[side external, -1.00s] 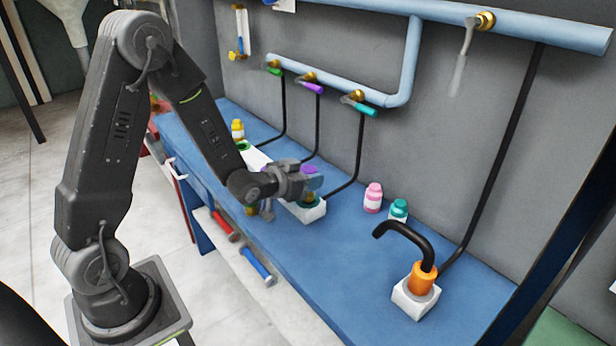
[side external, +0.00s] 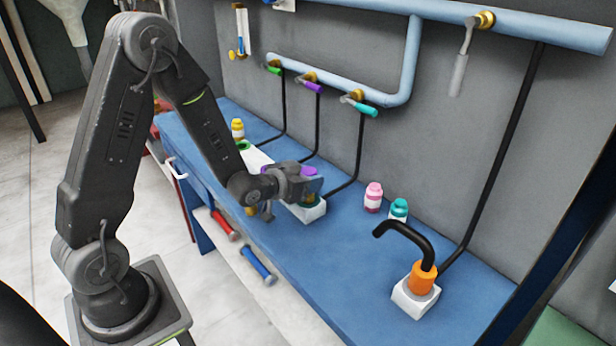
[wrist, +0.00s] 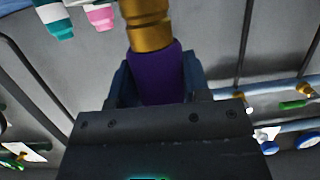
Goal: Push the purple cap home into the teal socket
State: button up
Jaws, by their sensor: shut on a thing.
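My gripper (side external: 308,183) is shut on the purple cap (wrist: 158,75), which sits between its jaws in the wrist view with a gold end (wrist: 148,25) sticking out past them. In the side view the cap's purple top (side external: 303,170) shows just behind the jaws. The jaws are low over the near end of a white block, where the teal socket (side external: 309,203) is mostly hidden by them. I cannot tell how far the cap sits in the socket.
The white block (side external: 312,214) lies on the blue bench (side external: 340,260), with a green ring at its far end. A pink bottle (side external: 373,197) and a teal bottle (side external: 398,210) stand to the right. An orange fitting (side external: 423,279) with a bent black handle stands nearer. Black hoses run behind.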

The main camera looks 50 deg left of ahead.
jog(key=shift+f, duration=1)
jog(key=o, duration=1.1)
jog(key=shift+o, duration=0.2)
jog(key=s+r, duration=0.4)
jog(key=r, duration=0.4)
jog(key=shift+s+d+r, duration=0.15)
jog(key=shift+s+r, duration=0.1)
jog(key=shift+s, duration=0.15)
